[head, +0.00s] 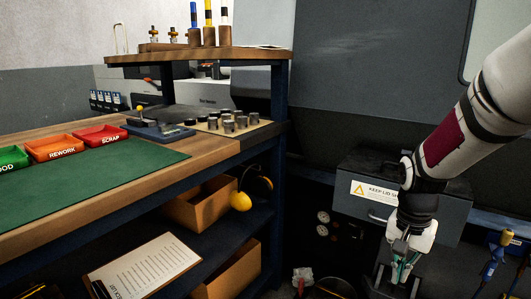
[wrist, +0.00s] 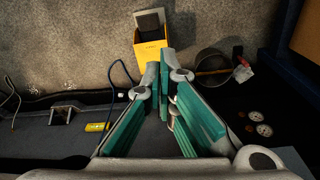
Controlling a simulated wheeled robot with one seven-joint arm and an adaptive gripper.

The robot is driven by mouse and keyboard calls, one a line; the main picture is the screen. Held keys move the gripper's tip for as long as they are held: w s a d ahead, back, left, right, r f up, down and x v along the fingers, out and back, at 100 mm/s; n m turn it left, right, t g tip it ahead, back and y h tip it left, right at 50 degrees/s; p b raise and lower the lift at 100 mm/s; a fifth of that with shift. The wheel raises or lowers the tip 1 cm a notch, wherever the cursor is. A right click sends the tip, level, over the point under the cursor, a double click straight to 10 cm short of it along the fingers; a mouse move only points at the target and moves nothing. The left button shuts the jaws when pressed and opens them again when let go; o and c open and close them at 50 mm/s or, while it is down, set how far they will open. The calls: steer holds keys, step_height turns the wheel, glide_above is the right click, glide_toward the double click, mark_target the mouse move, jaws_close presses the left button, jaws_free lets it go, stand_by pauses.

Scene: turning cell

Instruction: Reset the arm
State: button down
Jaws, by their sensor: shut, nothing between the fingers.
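My gripper (head: 403,268) hangs low at the right of the head view, at the end of my white arm with a dark red band. It points down in front of a dark box with a "KEEP LID SHUT" style label (head: 372,192), whose wording is partly hidden by my arm. In the wrist view my gripper (wrist: 168,62) shows its teal-padded fingers, with the tips close together. It is shut and holds nothing. The wrist view looks past the fingers to the floor and a dark surface.
A workbench (head: 215,150) with a green mat (head: 110,185) and red (head: 98,135), orange (head: 55,148) and green trays fills the left. Its lower shelf holds cardboard boxes (head: 200,205) and a clipboard (head: 145,268). A yellow bin (wrist: 152,48) and a round container (wrist: 213,68) stand beyond the fingers.

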steer(key=s+a+r+n, duration=0.4)
steer(key=s+a+r, duration=0.3)
steer(key=s+r, duration=0.5)
steer(key=s+a+n, duration=0.2)
steer(key=s, duration=0.7)
steer(key=s+a+n, duration=0.2)
steer(key=s+n, duration=0.1)
steer(key=s, duration=0.6)
step_height(320, 180, up, 31)
steer(key=t+p, duration=0.4)
steer(key=p, duration=2.4)
steer(key=shift+w+d+f+y, duration=0.15)
steer(key=shift+d+f+y, duration=0.1)
steer(key=shift+y, duration=0.15)
